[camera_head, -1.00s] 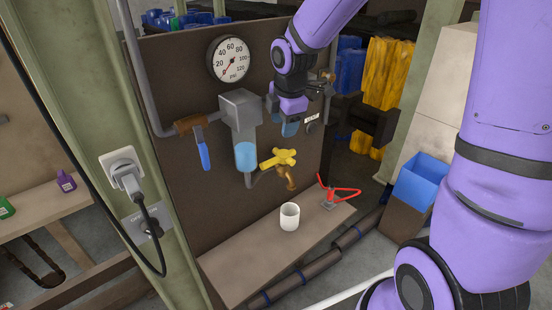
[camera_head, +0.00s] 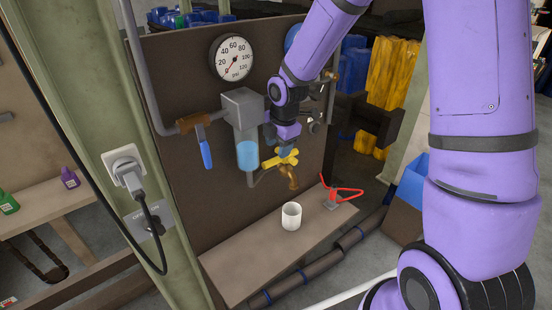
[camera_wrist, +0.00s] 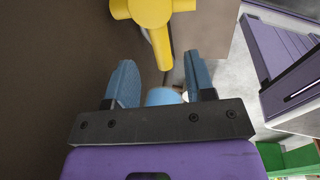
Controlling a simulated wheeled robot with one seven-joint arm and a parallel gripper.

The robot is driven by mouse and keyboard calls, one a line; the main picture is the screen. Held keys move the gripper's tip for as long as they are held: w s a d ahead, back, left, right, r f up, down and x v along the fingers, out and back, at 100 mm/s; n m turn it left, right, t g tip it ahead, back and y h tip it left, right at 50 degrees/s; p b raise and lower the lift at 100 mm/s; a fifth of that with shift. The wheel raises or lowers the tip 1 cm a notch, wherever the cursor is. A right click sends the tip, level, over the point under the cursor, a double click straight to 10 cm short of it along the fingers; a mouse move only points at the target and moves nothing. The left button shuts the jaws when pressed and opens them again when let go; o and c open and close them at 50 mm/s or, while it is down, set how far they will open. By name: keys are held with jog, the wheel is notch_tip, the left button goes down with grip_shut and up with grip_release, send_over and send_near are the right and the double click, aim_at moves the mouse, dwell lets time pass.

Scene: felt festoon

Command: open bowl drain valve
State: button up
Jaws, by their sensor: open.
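The drain valve has a yellow cross-shaped handle (camera_head: 269,163) above a brass spout (camera_head: 292,184). A pipe links it to the filter bowl (camera_head: 247,155), which holds blue liquid and hangs below a grey housing (camera_head: 243,108). My gripper (camera_head: 287,150) is at the upper right of the handle and partly hides it. In the wrist view, my blue fingers (camera_wrist: 160,75) are apart. One arm of the yellow handle (camera_wrist: 160,47) reaches toward the gap between them; contact cannot be told. A pale blue piece low between the fingers is unclear.
A white cup (camera_head: 291,216) stands on the shelf (camera_head: 245,265) below the spout. A red-handled valve (camera_head: 340,194) is to its right. A blue lever (camera_head: 206,154) hangs left of the bowl. A pressure gauge (camera_head: 232,57) is above on the brown panel.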

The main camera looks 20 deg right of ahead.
aim_at(276, 159)
jog(key=shift+w+a+f, duration=0.1)
jog(key=shift+w+f, duration=0.05)
jog(key=shift+f, duration=0.75)
jog(key=shift+w+f, duration=0.2)
jog(key=shift+f, duration=0.7)
jog(key=shift+w+a+f, duration=0.1)
jog(key=shift+w+f, duration=0.05)
jog(key=shift+f, duration=0.75)
grip_shut()
